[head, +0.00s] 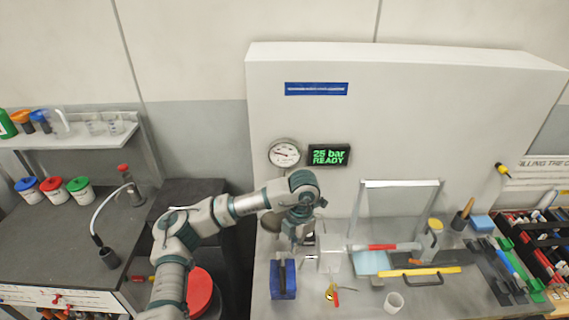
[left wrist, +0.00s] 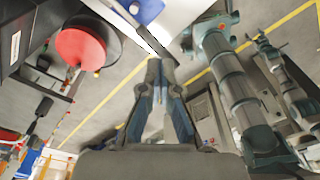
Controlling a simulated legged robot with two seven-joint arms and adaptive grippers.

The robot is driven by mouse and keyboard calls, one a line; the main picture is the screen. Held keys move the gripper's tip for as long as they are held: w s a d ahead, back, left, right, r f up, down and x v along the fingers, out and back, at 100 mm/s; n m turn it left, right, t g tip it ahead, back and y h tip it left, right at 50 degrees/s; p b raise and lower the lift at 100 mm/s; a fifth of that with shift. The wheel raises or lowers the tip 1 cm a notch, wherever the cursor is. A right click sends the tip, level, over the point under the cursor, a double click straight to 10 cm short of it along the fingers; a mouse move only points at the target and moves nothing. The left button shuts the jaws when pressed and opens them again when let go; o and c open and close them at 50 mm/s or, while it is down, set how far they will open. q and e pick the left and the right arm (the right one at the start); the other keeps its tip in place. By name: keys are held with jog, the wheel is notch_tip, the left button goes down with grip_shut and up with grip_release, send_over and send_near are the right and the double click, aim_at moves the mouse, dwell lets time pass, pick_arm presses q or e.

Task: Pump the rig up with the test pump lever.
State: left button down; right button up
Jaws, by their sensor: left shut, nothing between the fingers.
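A blue box-like unit (head: 283,282) with a dark upright part on top stands at the left front of the bench; I take it for the test pump. Its lever is hard to make out. My left gripper (head: 305,238) hangs just above and to the right of it, pointing down. In the left wrist view its fingers (left wrist: 160,70) are together with nothing between them. The gauge (head: 284,153) is on the panel, and the display (head: 328,155) reads "25 bar READY". In the left wrist view another arm of mine ends small and dark (left wrist: 262,42); its fingers are unclear.
A pipe with a red band (head: 382,247) and a yellow bar (head: 420,271) lie to the right. A white cup (head: 393,302) and a small red and yellow item (head: 332,293) are near the front. A red round lid (head: 198,292) is beside the left arm.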

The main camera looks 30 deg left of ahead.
aim_at(283, 279)
pick_arm(q)
jog(key=s+f, duration=0.1)
jog(key=s, duration=0.1)
jog(key=s+a+f, duration=0.1)
jog(key=f, duration=0.1)
jog(key=shift+s+a+f, duration=0.1)
jog(key=shift+s, duration=0.25)
jog(key=shift+f+b, duration=0.75)
jog(key=shift+b, duration=0.05)
jog(key=f+b, duration=0.2)
jog(key=f, duration=0.1)
jog(key=f+b, duration=0.1)
jog(key=f, duration=0.1)
jog(key=shift+s+f+b, duration=0.2)
jog(key=shift+s+b, duration=0.1)
jog(key=shift+b, duration=0.05)
